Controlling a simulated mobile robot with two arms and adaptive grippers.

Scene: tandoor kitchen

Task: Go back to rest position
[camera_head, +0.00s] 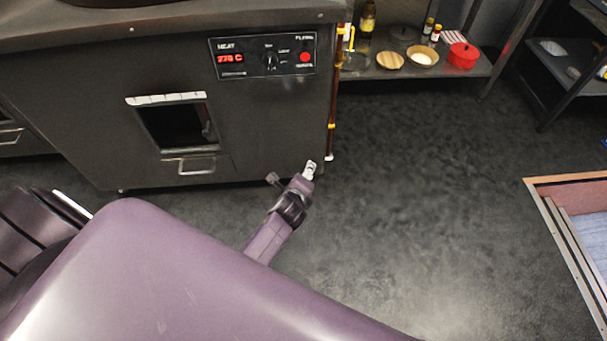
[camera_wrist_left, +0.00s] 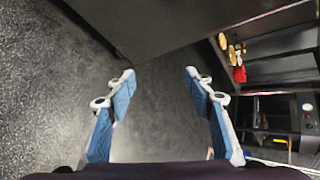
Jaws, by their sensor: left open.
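The task names no object. My left gripper (camera_head: 292,174) is in the head view, over the dark floor by the lower right corner of the steel oven cabinet. My purple arm covers the lower left of that view and hides the floor there. My right gripper is in neither view.
The oven cabinet (camera_head: 265,115) fills the upper left, with a pipe (camera_head: 333,110) at its right edge. A low shelf (camera_head: 440,70) at the back holds bottles, bowls and a red pot (camera_head: 462,56). A wood-edged crate (camera_head: 560,181) stands at right. The middle-right floor is clear.

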